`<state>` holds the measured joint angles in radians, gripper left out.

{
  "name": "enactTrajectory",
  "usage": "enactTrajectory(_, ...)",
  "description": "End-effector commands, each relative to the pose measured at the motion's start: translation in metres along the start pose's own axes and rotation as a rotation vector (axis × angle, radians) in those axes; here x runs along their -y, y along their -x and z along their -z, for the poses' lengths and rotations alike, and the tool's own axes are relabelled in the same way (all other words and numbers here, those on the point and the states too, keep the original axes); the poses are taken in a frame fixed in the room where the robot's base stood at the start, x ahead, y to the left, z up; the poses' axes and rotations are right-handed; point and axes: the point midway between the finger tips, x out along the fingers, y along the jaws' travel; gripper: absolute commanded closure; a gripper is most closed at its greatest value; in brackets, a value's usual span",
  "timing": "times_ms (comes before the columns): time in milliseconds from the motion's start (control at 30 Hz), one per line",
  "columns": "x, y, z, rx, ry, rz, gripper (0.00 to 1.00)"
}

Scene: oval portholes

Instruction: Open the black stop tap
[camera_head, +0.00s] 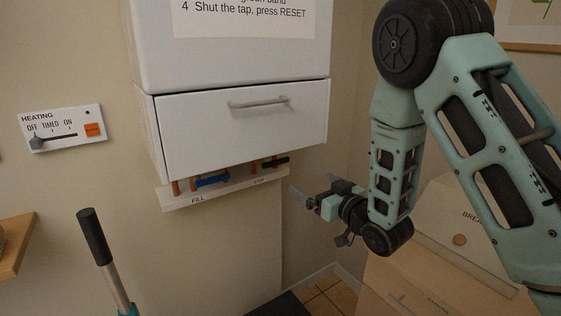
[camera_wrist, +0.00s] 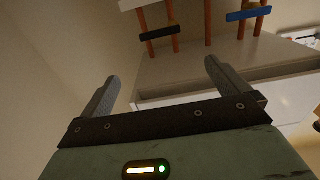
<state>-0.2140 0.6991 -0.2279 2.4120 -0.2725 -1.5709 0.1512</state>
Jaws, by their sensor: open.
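The black stop tap (camera_head: 276,162) is a short dark bar under the white boiler, at the right end of the pipe row, above the "STOP" label. In the wrist view the black tap (camera_wrist: 160,33) lies crosswise over two copper pipes, ahead of my fingers. The blue fill tap (camera_head: 211,181) is to its left in the head view; it shows at the upper right of the wrist view (camera_wrist: 248,13). My gripper (camera_head: 312,192) is open and empty, below and right of the black tap, apart from it. Its fingers (camera_wrist: 163,72) are spread wide.
The white boiler (camera_head: 240,125) with a handled front panel hangs just above the taps. A pale labelled rail (camera_head: 225,190) runs below them. A heating control (camera_head: 62,129) is on the left wall. A box-like bread container (camera_head: 460,225) stands right. Open air lies below the rail.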

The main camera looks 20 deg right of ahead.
Motion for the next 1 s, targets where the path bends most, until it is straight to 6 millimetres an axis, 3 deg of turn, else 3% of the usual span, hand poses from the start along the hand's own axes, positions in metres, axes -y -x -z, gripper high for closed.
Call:
enactTrajectory(700, 0.001, -0.139, 0.003, 0.000, -0.001, 0.001, 0.00)
enactTrajectory(1000, 0.001, -0.164, 0.000, 0.002, -0.001, 0.000, 0.00)
